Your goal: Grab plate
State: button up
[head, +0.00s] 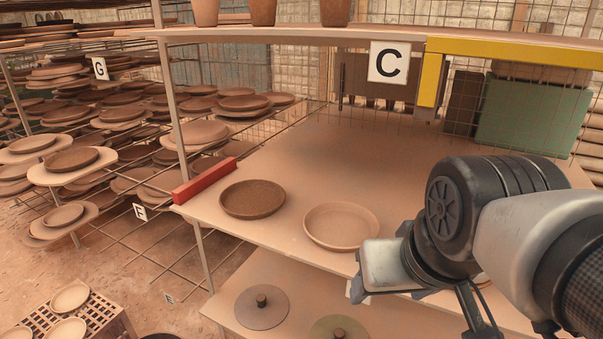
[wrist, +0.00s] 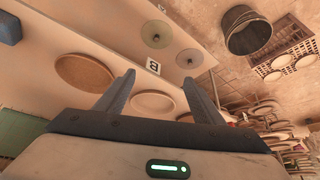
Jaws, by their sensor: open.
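On the upper shelf (head: 290,150) in the head view lie a dark brown round plate (head: 252,199) and, to its right, a lighter tan plate (head: 341,226). An edge of another plate (head: 483,280) shows below my arm. In the wrist view my gripper (wrist: 158,78) is open and empty, its two fingers apart. A tan plate (wrist: 153,103) shows between the fingers, beyond them, apart from them. Another plate (wrist: 84,74) lies left of the left finger. A further plate (wrist: 185,117) is mostly hidden behind the right finger. My fingertips are hidden in the head view.
A red bar (head: 205,180) edges the shelf's left end. The lower shelf holds lidlike discs (head: 262,306) with knobs. Racks of plates (head: 75,160) stand left. A yellow bracket (head: 520,52) and C sign (head: 389,62) hang above. A bucket (wrist: 248,30) stands on the floor.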

aim_at(334, 226)
jog(key=z, duration=1.15)
jog(key=k+j+z, duration=0.2)
jog(key=j, duration=0.2)
jog(key=k+j+z, duration=0.2)
jog(key=j, duration=0.2)
jog(key=k+j, duration=0.25)
jog(key=j, duration=0.15)
jog(key=k+j, duration=0.3)
jog(key=i, duration=0.45)
